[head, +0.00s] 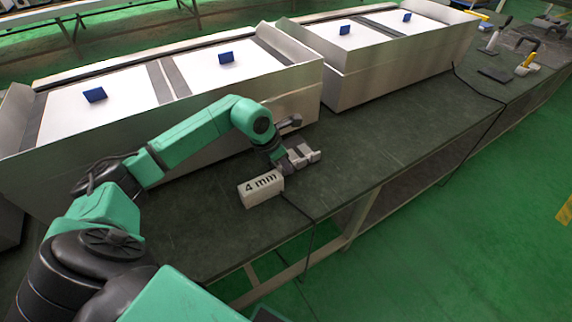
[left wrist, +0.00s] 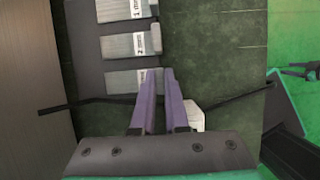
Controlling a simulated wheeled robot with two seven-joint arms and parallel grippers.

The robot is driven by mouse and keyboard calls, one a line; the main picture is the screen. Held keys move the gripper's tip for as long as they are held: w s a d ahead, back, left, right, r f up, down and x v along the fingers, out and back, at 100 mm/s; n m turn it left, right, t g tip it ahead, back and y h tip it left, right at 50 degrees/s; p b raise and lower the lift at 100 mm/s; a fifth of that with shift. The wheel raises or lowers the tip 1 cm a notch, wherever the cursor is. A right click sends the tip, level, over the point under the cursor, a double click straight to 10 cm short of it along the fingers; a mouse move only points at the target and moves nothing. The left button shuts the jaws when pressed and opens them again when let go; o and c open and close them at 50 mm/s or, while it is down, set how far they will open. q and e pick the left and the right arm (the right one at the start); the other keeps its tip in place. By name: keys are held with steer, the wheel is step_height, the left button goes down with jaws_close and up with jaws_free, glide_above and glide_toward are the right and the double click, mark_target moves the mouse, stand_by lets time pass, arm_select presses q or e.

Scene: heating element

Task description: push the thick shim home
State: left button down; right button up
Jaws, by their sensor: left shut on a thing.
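Several small grey metal shims (head: 303,152) lie on the dark bench, close to the near case. In the left wrist view they form a column, with a 1 mm shim (left wrist: 122,10), a 2 mm shim (left wrist: 124,46) and a third grey shim (left wrist: 122,82) whose label is partly covered. My left gripper (head: 283,163) is at this near end of the column. Its purple fingers (left wrist: 159,76) are close together at the third shim's right end, where a tab sits on the others. I take this as the thick shim; the grip itself is largely hidden. My right gripper does not show.
Long pale cases (head: 290,104) with blue tabs stand behind. A black cable (head: 303,208) crosses the bench.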

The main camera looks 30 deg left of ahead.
arm_select(q)
steer(key=shift+a, duration=0.15)
steer(key=w+a, duration=0.1)
steer(key=w+a+b, duration=0.1)
steer(key=a, duration=0.1)
steer(key=shift+w+a, duration=0.1)
steer(key=shift+a, duration=0.15)
steer(key=c, duration=0.9)
jaws_free()
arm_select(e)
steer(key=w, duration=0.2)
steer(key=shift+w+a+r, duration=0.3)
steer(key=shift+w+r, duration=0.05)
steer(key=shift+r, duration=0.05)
arm_select(q)
steer(key=v, duration=1.4)
steer(key=shift+a+r+p, duration=0.1)
steer(key=shift+r+p, duration=0.15)
steer(key=shift+p, duration=0.1)
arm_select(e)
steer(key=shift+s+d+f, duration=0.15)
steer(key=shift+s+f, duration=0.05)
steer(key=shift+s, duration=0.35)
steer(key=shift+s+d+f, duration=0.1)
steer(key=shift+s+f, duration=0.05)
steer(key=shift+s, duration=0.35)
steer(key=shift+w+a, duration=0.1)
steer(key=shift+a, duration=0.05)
